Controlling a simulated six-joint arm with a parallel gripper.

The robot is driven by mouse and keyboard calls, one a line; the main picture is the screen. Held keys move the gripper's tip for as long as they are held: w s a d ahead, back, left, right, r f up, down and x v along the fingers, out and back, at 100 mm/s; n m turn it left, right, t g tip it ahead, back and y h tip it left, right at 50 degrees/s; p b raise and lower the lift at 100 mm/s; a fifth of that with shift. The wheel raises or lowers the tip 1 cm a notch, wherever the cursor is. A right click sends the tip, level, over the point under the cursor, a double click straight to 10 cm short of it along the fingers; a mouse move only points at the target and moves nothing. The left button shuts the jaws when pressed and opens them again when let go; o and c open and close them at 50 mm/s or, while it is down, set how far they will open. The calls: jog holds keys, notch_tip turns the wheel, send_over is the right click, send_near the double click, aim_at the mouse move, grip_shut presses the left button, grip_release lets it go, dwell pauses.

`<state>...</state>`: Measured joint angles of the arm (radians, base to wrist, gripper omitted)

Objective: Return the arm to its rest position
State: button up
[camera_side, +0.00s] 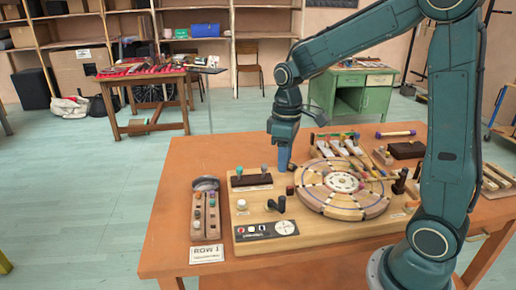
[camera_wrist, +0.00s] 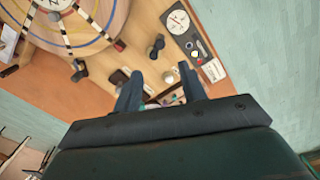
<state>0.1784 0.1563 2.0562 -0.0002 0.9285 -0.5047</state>
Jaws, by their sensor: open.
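My gripper (camera_side: 284,164) points down over the back part of the wooden board (camera_side: 300,232) in the side view, just left of the round segmented wooden disc (camera_side: 343,188). In the wrist view my gripper (camera_wrist: 160,84) shows two dark fingers spread apart with nothing held between them. The disc (camera_wrist: 75,20) is at the upper left there. A dark block with two knobs (camera_side: 251,180) sits left of my gripper in the side view. The exact height of the fingertips above the board is hard to tell.
A peg rack (camera_side: 205,215) and a ROW 1 card (camera_side: 206,254) lie at the table's left. Coloured mallets (camera_side: 335,137) and a dark block (camera_side: 407,150) lie behind and right of the disc. The orange table (camera_side: 180,165) is bare at its back left.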

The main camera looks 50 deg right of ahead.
jog(key=shift+r, duration=0.1)
dwell(0.5)
jog(key=s+a+r+m+t, duration=0.2)
jog(key=s+a+r, duration=0.1)
jog(key=s, duration=0.5)
jog(key=s+a+r+m+t, duration=0.1)
jog(key=s+a+r+t, duration=0.2)
jog(key=s+r, duration=0.3)
jog(key=shift+s+a+m+t, duration=0.15)
jog(key=shift+s+m+t, duration=0.2)
jog(key=shift+s, duration=1.15)
